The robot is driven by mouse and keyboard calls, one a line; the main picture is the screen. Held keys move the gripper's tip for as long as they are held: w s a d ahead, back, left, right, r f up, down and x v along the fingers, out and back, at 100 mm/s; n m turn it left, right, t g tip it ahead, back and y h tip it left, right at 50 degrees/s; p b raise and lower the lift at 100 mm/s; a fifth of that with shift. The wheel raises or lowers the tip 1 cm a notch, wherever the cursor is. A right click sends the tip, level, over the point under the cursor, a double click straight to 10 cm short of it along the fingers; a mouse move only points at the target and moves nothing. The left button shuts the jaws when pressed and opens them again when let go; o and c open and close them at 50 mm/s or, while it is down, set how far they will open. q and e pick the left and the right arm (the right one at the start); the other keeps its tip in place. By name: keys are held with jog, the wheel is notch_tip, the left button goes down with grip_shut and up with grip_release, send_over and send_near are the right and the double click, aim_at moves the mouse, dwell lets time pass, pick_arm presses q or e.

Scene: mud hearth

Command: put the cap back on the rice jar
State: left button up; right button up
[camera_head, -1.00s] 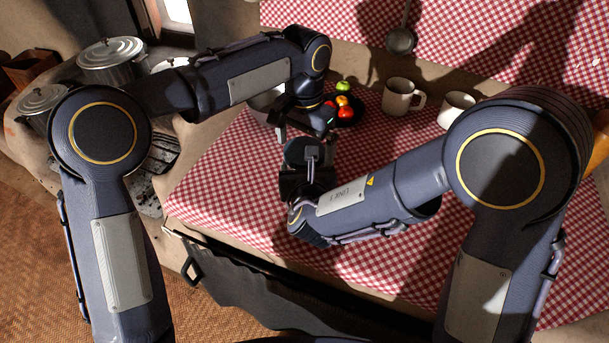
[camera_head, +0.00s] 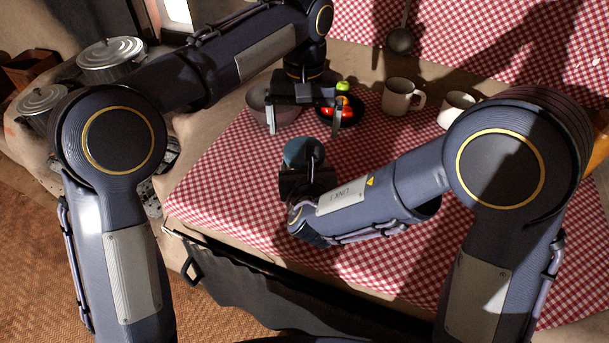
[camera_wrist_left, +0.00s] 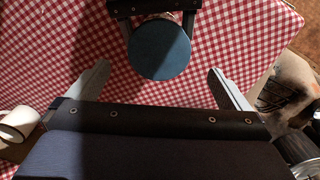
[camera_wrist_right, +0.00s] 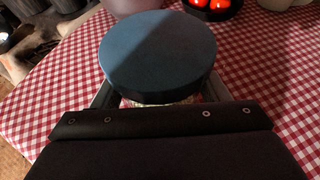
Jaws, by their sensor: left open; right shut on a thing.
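The blue round cap (camera_head: 303,151) sits on top of the rice jar, looking level in the right wrist view (camera_wrist_right: 158,50). Only a thin strip of the rice jar (camera_wrist_right: 140,103) shows under the cap; the rest is hidden. My right gripper (camera_wrist_right: 160,97) is shut on the jar, one finger on each side below the cap. My left gripper (camera_head: 304,131) is open and empty, above and behind the cap. In the left wrist view the cap (camera_wrist_left: 160,50) shows beyond and between its parted fingers, apart from them.
A bowl (camera_head: 257,112) and a dark plate (camera_head: 352,119) with red and green fruit or vegetables stand behind the left gripper. Two mugs (camera_head: 398,98) (camera_head: 457,107) are further right. Lidded pots (camera_head: 110,60) stand at the left. The checked cloth left of the jar is clear.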

aim_at(304, 145)
pick_arm(q)
notch_tip(304, 145, up, 2)
jog(key=n, duration=0.5)
jog(key=shift+n, duration=0.3)
jog(key=shift+f, duration=4)
